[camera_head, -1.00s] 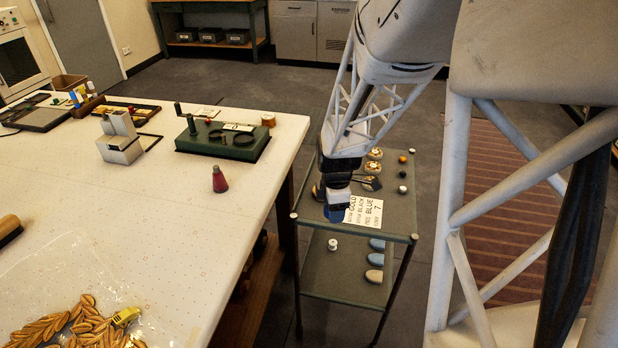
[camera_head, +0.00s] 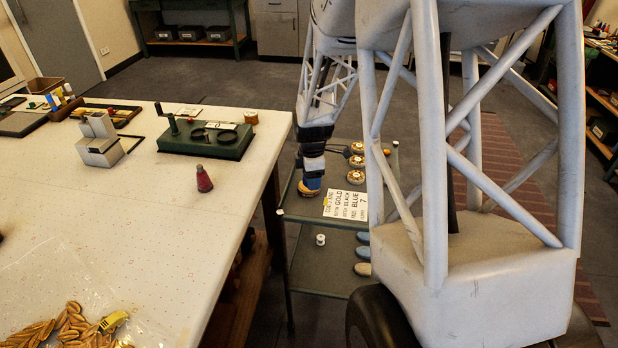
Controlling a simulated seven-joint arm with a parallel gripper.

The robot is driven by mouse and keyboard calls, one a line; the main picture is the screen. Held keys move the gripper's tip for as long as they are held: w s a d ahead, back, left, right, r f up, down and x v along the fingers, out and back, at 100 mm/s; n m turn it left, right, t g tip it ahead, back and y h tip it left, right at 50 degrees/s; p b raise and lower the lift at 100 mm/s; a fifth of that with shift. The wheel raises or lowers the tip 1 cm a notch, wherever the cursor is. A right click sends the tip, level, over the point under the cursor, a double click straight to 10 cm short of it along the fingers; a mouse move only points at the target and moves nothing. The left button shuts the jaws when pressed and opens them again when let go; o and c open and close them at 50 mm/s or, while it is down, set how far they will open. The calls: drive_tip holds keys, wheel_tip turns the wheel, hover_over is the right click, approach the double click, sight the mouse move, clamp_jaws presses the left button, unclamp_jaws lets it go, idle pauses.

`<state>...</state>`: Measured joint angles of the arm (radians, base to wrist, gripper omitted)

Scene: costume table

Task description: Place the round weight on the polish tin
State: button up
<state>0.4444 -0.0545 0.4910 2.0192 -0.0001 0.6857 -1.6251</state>
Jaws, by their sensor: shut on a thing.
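My gripper (camera_head: 312,172) is low over the left part of the small green trolley's top. Similar gold round tins (camera_head: 356,177) stand in a column to the right on the trolley top.
A printed card (camera_head: 346,206) lies at the trolley's front edge. A white spool (camera_head: 320,240) and blue-grey oval pieces (camera_head: 362,253) are on the lower shelf. My arm hides the trolley's right side.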

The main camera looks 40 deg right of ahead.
drive_tip(key=shift+w+d+f, duration=0.1)
drive_tip(key=shift+w+d, duration=0.2)
drive_tip(key=shift+w, duration=0.35)
drive_tip(key=shift+w+d, duration=0.3)
drive_tip(key=shift+w, duration=0.3)
drive_tip(key=shift+w+d+f, duration=0.1)
drive_tip(key=shift+w+d, duration=0.2)
drive_tip(key=shift+w, duration=0.35)
drive_tip(key=shift+f, duration=1.75)
drive_tip(key=shift+f, duration=0.15)
drive_tip(key=o, duration=1.1)
wheel_tip(320, 180, up, 12)
drive_tip(key=shift+r, duration=0.15)
